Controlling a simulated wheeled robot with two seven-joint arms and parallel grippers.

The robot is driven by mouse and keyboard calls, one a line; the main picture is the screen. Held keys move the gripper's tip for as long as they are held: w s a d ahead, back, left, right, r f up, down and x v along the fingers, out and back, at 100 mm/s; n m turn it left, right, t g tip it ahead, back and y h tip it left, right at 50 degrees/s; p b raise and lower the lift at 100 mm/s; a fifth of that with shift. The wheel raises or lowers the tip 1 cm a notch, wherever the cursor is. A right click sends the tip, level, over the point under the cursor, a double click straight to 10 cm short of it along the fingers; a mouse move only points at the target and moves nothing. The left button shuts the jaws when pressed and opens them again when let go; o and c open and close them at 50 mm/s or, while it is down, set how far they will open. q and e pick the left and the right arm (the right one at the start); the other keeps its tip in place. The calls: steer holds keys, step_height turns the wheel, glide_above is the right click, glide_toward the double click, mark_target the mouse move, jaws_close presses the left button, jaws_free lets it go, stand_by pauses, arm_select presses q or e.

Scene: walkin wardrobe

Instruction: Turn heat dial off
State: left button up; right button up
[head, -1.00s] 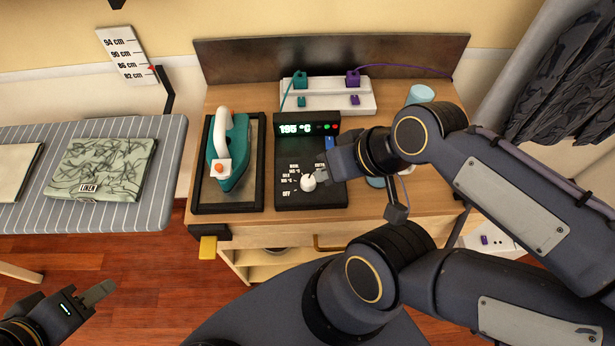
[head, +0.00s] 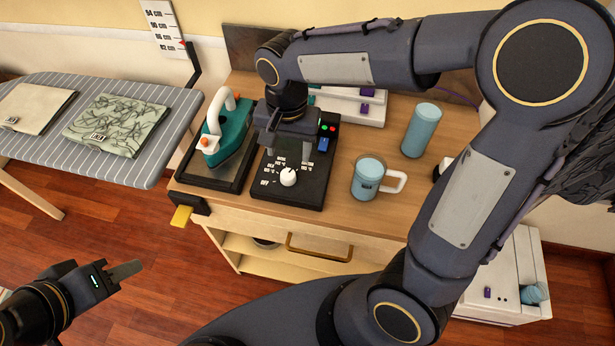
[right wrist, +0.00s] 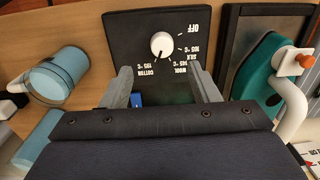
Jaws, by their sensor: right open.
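The white heat dial (head: 288,176) sits on the black control panel (head: 262,190), with OFF and fabric labels printed around it. My right gripper (head: 293,155) is above the panel, pointing down, just behind the dial. In the right wrist view, the dial (right wrist: 162,45) lies beyond the gap between the two open fingers (right wrist: 160,73), and neither finger touches it. The OFF label (right wrist: 196,27) is clear to read there. The dial's exact setting is too small to tell. My left gripper (head: 112,277) is low at the left, over the floor, away from the panel.
A teal iron (head: 228,135) stands on its black-framed rest, left of the panel. A blue mug (head: 367,178) and a blue cylinder (head: 421,130) stand to its right. A striped ironing board (head: 160,95) with folded cloth is at left.

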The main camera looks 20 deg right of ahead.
mark_target(288, 174)
steer(key=shift+w+a+f, duration=0.15)
steer(key=shift+a+f, duration=0.1)
steer(key=shift+f, duration=0.45)
step_height(288, 174, down, 7)
steer(key=shift+f, duration=0.1)
steer(key=c, duration=1)
